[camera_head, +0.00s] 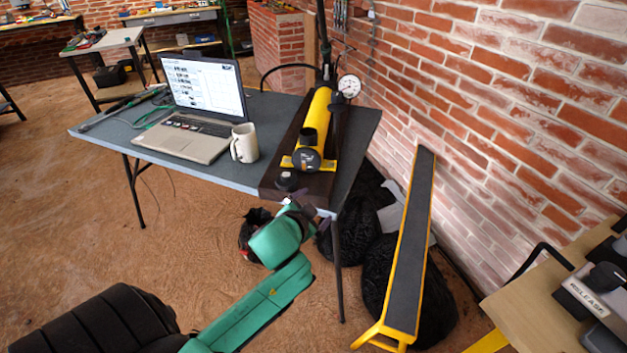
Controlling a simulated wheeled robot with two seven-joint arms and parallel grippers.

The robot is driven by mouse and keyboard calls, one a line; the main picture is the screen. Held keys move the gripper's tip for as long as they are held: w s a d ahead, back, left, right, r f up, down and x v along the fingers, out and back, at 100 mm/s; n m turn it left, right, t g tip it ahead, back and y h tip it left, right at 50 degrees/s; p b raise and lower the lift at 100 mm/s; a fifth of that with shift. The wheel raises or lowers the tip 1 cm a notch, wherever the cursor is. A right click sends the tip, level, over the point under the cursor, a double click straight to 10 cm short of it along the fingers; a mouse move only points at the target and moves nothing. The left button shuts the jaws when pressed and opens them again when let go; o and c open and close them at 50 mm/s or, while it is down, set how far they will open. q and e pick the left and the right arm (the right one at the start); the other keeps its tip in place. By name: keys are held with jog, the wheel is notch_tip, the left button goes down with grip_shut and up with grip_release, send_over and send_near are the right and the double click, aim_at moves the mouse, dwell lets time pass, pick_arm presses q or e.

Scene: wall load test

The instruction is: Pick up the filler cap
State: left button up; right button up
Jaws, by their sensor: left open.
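A small black round cap (288,181), which looks like the filler cap, sits at the near end of a dark board on the table. My left gripper (303,203), at the end of my green arm, is open just below and in front of the cap at the table's near edge. Its fingers are small and dark, and I see no object between them. My right gripper is out of view.
The grey table (105,134) also holds a laptop (203,105), a white mug (244,143) close left of the board, and green cables. A brick wall (500,100) rises at the right. A yellow-framed bench (408,240) and black bags (375,270) stand right of the table.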

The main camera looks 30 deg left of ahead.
pick_arm(q)
jog(key=w+d+r+m+t+h, duration=0.2)
jog(key=d+r+m+t+h, duration=0.15)
jog(key=r, duration=0.35)
jog(key=w+d+r+m+t+h, duration=0.2)
jog(key=r+m, duration=0.3)
jog(key=r, duration=0.2)
jog(key=w+d+r+m+t+h, duration=0.2)
jog(key=r+m+t+h, duration=0.15)
jog(key=r, duration=0.35)
jog(key=d+r+m+g+h, duration=0.3)
jog(key=d+r+m+h, duration=0.15)
jog(key=m, duration=0.25)
jog(key=m+g+y, duration=1)
jog(key=g+y, duration=0.2)
jog(key=g, duration=0.1)
send_near(285, 175)
jog(key=shift+g, duration=0.3)
jog(key=x, duration=0.9)
jog(key=shift+w+f+p, duration=0.1)
jog(key=shift+w+p, duration=0.2)
jog(key=shift+w, duration=0.1)
jog(key=c, duration=1.3)
